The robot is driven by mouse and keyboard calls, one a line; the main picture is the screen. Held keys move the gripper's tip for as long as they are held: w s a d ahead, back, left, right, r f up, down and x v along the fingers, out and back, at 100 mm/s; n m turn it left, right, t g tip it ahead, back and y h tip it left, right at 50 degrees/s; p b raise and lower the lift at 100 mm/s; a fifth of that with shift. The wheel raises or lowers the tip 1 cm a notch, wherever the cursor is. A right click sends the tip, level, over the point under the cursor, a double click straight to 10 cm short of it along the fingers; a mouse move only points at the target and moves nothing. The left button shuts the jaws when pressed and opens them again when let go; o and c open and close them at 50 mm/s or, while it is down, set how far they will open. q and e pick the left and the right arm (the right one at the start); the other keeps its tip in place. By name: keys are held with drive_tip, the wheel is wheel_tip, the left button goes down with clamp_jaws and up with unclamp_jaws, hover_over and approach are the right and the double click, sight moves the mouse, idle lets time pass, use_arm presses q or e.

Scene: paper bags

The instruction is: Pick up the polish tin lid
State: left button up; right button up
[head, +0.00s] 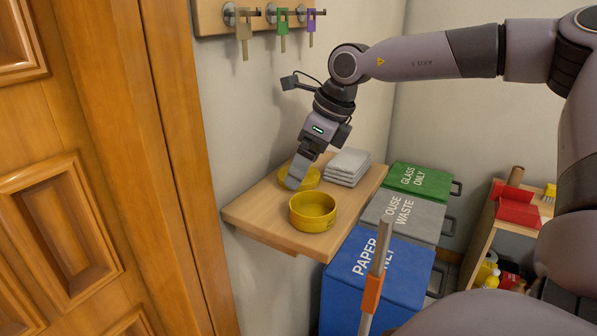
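The yellow polish tin lid (312,181) lies on the wooden shelf (262,222), close to the wall. The open yellow tin (312,212) stands in front of it, nearer the shelf's front edge. My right gripper (293,183) points down over the lid, with its fingertips at the lid's near left part. The fingers cover some of the lid. I see them edge-on, so whether they are open or shut, and whether they touch the lid, is unclear. My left gripper is not in view.
A stack of folded grey cloths (347,166) lies right of the lid. Blue (345,290), grey (432,218) and green (418,181) bins stand right of the shelf. A handle with an orange band (373,290) rises before the blue bin. Keys (282,28) hang above.

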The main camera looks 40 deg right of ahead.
drive_tip(key=shift+w+a+f, duration=0.1)
drive_tip(key=shift+w+f, duration=0.1)
drive_tip(key=shift+f, duration=0.25)
drive_tip(key=c, duration=0.8)
drive_tip(key=shift+r, duration=0.1)
